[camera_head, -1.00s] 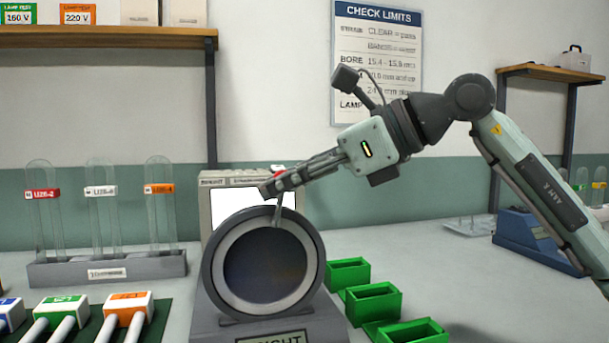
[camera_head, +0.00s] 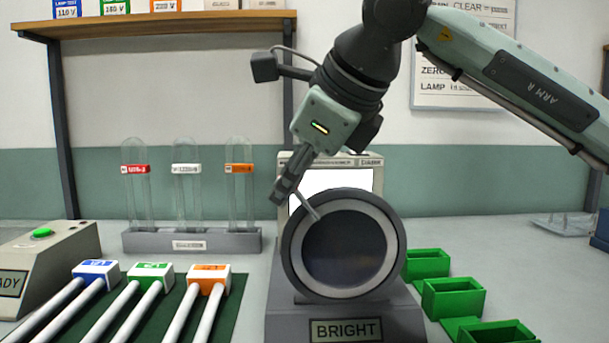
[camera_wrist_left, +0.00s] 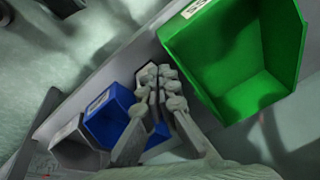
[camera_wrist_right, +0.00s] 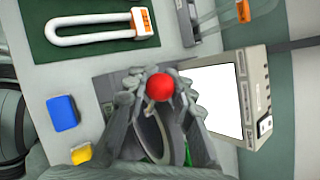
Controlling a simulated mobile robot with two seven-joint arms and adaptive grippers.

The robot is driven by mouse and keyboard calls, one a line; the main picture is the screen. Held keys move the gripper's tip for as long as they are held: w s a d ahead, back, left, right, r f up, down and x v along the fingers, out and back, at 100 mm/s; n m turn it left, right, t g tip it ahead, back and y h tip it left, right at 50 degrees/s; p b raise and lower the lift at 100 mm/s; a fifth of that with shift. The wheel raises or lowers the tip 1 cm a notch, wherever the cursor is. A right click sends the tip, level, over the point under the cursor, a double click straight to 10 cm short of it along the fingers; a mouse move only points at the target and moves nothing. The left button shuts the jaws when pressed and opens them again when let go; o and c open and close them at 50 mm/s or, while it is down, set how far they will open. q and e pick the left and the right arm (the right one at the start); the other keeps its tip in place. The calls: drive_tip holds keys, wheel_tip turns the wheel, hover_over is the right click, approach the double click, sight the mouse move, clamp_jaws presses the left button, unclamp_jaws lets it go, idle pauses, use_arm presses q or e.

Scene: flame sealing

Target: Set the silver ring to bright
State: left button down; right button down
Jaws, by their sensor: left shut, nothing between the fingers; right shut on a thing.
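The silver ring (camera_head: 343,292) surrounds a dark round disc on a grey stand in the head view. The plate (camera_head: 346,330) on the stand's front reads BRIGHT. A thin lever (camera_head: 314,212) sticks out from the ring's upper left. My right gripper (camera_head: 284,190) is shut at the lever's outer end. In the right wrist view a red ball knob (camera_wrist_right: 160,87) sits between its fingertips; fingers hide the knob in the head view. My left gripper (camera_wrist_left: 158,76) is shut and empty above bins in the left wrist view, and outside the head view.
A box with a white screen (camera_head: 318,181) stands close behind the ring. Green bins (camera_head: 453,298) lie to the right. Coloured-head rods (camera_head: 208,279) lie on a green mat at left, with a rack of glass tubes (camera_head: 190,240) behind. A blue bin (camera_wrist_left: 112,115) is near my left gripper.

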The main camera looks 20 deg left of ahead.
drive_tip(key=shift+s+a+f+h, duration=0.4)
drive_tip(key=shift+a+f+h, duration=0.1)
drive_tip(key=shift+a+f, duration=0.1)
drive_tip(key=shift+n, duration=0.3)
drive_tip(key=c, duration=1.3)
unclamp_jaws()
drive_tip(key=shift+r, duration=0.1)
drive_tip(key=shift+o, duration=0.2)
drive_tip(key=shift+d, duration=0.1)
drive_tip(key=shift+s+d+r, duration=0.1)
drive_tip(key=shift+d+r, duration=0.15)
drive_tip(key=shift+r, duration=0.2)
drive_tip(key=v, duration=1.1)
drive_tip(key=shift+s+f, duration=0.15)
